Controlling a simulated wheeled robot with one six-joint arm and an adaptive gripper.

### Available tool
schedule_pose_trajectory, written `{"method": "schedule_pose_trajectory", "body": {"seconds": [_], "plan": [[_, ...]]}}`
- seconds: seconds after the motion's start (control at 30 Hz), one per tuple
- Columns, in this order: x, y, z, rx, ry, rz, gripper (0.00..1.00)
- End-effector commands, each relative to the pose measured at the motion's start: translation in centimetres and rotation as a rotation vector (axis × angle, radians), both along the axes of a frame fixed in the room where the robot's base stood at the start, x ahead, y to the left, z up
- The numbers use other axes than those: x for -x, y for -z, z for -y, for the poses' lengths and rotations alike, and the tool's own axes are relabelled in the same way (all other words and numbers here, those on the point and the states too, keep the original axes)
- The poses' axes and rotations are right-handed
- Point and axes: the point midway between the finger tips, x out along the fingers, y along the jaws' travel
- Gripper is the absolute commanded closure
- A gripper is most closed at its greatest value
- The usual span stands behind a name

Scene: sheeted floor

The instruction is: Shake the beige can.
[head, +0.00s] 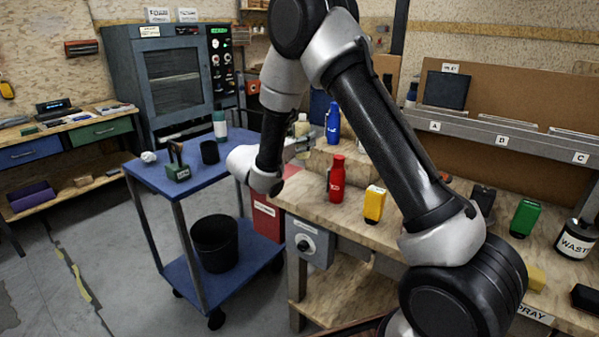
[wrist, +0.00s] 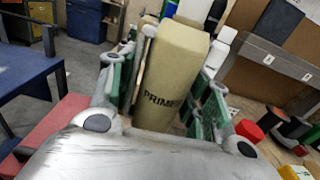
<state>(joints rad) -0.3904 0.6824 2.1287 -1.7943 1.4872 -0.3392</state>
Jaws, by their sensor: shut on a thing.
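The beige can (wrist: 172,72), marked with dark letters starting "PRIME", is between the two green-padded fingers of my gripper (wrist: 165,95) in the wrist view. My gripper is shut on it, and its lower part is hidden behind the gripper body. In the head view my gripper (head: 300,146) is above the left end of the workbench (head: 330,217). A small beige top, apparently the can (head: 302,125), shows just behind it. Whether the can's base touches anything is hidden.
A red bottle (head: 337,180), a blue bottle (head: 333,122), a yellow container (head: 374,204) and a green one (head: 525,218) stand on the bench. A blue cart (head: 150,178) stands to the left with a bottle and a dark cup. A slotted shelf (head: 470,130) lines the back.

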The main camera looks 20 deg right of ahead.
Motion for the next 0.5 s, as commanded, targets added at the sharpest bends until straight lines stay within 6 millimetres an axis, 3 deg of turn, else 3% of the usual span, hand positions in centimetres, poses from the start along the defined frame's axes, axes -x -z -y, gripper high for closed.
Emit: {"method": "schedule_pose_trajectory", "body": {"seconds": [0.1, 0.13, 0.17, 0.23, 0.3, 0.33, 0.4, 0.43, 0.47, 0.5], "plan": [[-0.1, -8.0, -0.1, -0.011, 0.0, 0.035, 0.61], [-0.1, -8.6, -0.1, -0.009, 0.001, 0.029, 0.61], [-0.1, -8.1, -0.1, -0.005, 0.001, 0.019, 0.61], [-0.1, -2.6, 0.0, 0.003, 0.0, -0.001, 0.6], [-0.1, -0.6, -0.1, 0.0, 0.001, 0.012, 0.61], [-0.2, -1.7, -0.1, -0.004, 0.001, 0.023, 0.61], [-0.1, -7.0, -0.1, -0.011, 0.0, 0.037, 0.6], [-0.1, -8.3, -0.1, -0.011, 0.0, 0.033, 0.6], [-0.1, -8.6, -0.1, -0.008, 0.001, 0.026, 0.6], [-0.1, -6.7, -0.1, -0.002, 0.001, 0.011, 0.6]]}}
